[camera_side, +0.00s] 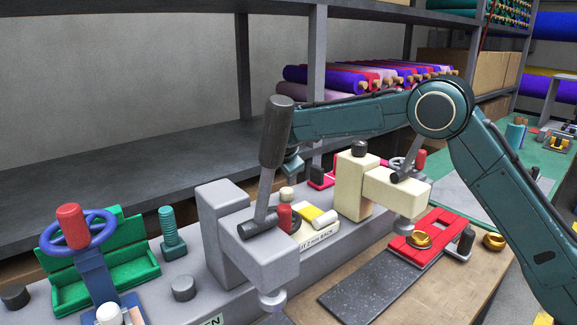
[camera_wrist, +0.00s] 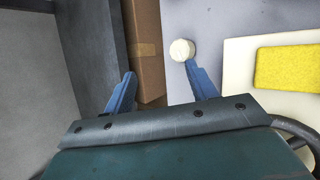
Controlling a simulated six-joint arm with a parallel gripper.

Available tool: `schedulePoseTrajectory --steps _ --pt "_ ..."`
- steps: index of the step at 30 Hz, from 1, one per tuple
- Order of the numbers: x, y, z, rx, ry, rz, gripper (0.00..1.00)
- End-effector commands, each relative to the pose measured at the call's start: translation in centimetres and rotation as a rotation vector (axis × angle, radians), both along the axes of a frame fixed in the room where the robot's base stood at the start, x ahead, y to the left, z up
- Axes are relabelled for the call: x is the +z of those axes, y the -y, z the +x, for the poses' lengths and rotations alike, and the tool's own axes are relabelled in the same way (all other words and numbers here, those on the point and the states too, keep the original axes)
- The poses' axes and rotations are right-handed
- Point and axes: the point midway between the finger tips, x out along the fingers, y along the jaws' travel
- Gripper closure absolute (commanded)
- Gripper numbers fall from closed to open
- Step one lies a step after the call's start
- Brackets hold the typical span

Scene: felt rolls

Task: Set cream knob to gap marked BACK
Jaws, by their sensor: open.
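The cream knob (camera_wrist: 182,49) is a small round cap on the grey bench surface in the wrist view. In the side view a small cream knob (camera_side: 286,194) stands behind the grey lever press. My gripper (camera_wrist: 160,71) is open and empty; the knob lies just beyond its right fingertip, not between the fingers. I cannot tell whether they touch. In the side view my gripper (camera_side: 292,166) is above the knob, partly hidden by the press lever. A label (camera_side: 317,237) ending in BACK is on the bench's front edge; the gap itself cannot be made out.
The grey press (camera_side: 245,235) with its tall lever stands in front of my gripper. A red knob (camera_side: 285,216) and a yellow pad (camera_side: 311,213) are close by; the pad also shows in the wrist view (camera_wrist: 287,68). A cream press (camera_side: 363,190) stands to the right.

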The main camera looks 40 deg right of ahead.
Motion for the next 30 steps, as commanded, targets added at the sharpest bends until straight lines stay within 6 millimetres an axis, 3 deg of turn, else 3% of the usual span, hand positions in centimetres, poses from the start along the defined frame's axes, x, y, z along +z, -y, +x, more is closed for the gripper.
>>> schedulePoseTrajectory --steps 15,30 --pt "0.4 -3.8 -2.6 0.333 -0.337 -0.423 0.43" --pt "0.4 -4.4 -3.4 0.404 -0.421 -0.500 0.43"
